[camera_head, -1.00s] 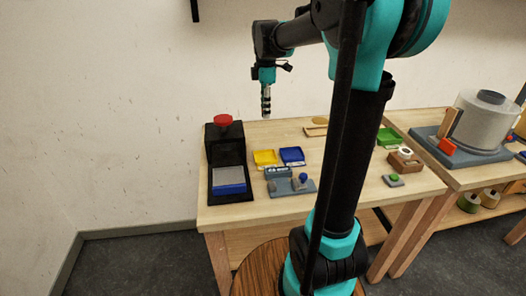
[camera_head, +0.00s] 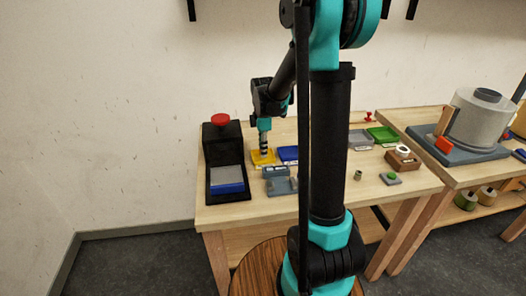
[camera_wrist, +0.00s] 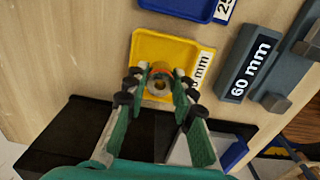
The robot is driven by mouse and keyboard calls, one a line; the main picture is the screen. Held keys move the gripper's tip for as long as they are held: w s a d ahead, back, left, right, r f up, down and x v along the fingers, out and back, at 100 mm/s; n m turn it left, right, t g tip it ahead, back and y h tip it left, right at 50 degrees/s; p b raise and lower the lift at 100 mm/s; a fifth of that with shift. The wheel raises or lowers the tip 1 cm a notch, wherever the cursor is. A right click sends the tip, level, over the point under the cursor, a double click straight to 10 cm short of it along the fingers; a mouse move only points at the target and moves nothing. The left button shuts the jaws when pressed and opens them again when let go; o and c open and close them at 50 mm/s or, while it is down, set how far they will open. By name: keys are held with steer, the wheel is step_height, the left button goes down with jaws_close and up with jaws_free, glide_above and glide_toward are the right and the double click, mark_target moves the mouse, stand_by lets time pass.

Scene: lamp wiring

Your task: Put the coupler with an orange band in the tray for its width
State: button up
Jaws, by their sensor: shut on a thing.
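My gripper (camera_wrist: 160,80) is shut on the coupler (camera_wrist: 160,86), a short tan ring with an orange band showing at its upper edge in the wrist view. The gripper holds it over the yellow tray (camera_wrist: 178,46); whether it touches the tray floor I cannot tell. The tray's white label is partly covered by a finger, so only "mm" reads clearly. In the head view my gripper (camera_head: 264,150) points down at the yellow tray (camera_head: 257,160), and the coupler is too small to make out.
A blue tray (camera_head: 288,153) stands right beside the yellow one. A grey block marked 60 mm (camera_wrist: 248,64) is near. A black device with a red button (camera_head: 221,120) stands at left. Green tray (camera_head: 383,135) and a small loose piece (camera_head: 358,175) lie farther right.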

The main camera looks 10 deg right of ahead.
steer(key=shift+f, duration=0.55)
steer(key=o, duration=0.7)
steer(key=shift+f, duration=0.1)
steer(key=shift+c, duration=0.2)
step_height(320, 180, up, 12)
